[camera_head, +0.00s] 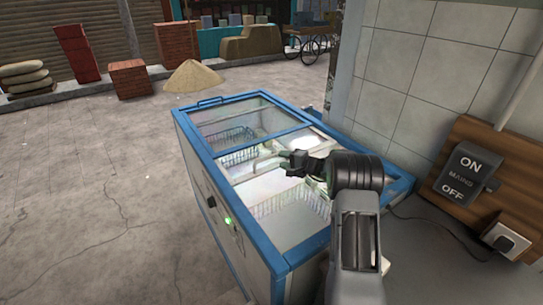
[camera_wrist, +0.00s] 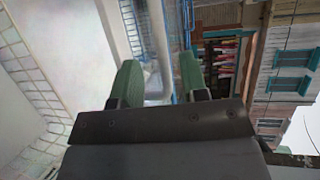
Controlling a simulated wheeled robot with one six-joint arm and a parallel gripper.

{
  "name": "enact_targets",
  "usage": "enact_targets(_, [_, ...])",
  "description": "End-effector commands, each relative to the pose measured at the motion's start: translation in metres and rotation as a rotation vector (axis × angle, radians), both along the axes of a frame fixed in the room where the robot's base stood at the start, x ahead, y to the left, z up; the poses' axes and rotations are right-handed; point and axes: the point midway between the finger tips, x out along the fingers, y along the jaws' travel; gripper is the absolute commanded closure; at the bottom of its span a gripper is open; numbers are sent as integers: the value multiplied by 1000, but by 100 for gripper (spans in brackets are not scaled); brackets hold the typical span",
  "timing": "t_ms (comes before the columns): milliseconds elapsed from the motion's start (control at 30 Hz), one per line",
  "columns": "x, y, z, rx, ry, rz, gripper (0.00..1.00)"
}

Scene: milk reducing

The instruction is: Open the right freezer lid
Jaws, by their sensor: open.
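A blue-and-white chest freezer (camera_head: 229,207) stands left of the wall in the head view, its top divided into a far and a near glazed section. The far glass lid (camera_head: 225,120) has a blue frame. The near glass section (camera_head: 290,215) lies under my arm; I cannot tell from its surface whether its lid is shut. My gripper (camera_head: 284,158) is over the middle of the freezer top, near the divider between the sections. In the wrist view its green fingers (camera_wrist: 160,78) are apart, with a pale bar (camera_wrist: 154,45) showing between or beyond them; contact cannot be told.
A tiled wall (camera_head: 412,75) stands close along the freezer's right side. A wooden board (camera_head: 480,165) with a mains switch (camera_head: 467,173) and plug is at the right. Wire baskets (camera_head: 235,140) show inside the freezer. The concrete floor (camera_head: 90,180) to the left is clear.

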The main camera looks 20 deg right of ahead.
Motion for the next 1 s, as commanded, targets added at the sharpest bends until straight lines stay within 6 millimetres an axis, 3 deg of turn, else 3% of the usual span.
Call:
enact_targets(200, [27, 24, -6, 0, 1, 1, 60])
enact_targets(400, [42, 36, -10, 0, 1, 1, 60])
enact_targets(867, [47, 41, -12, 1, 1, 0, 60])
enact_targets(1000, [47, 41, -12, 1, 1, 0, 73])
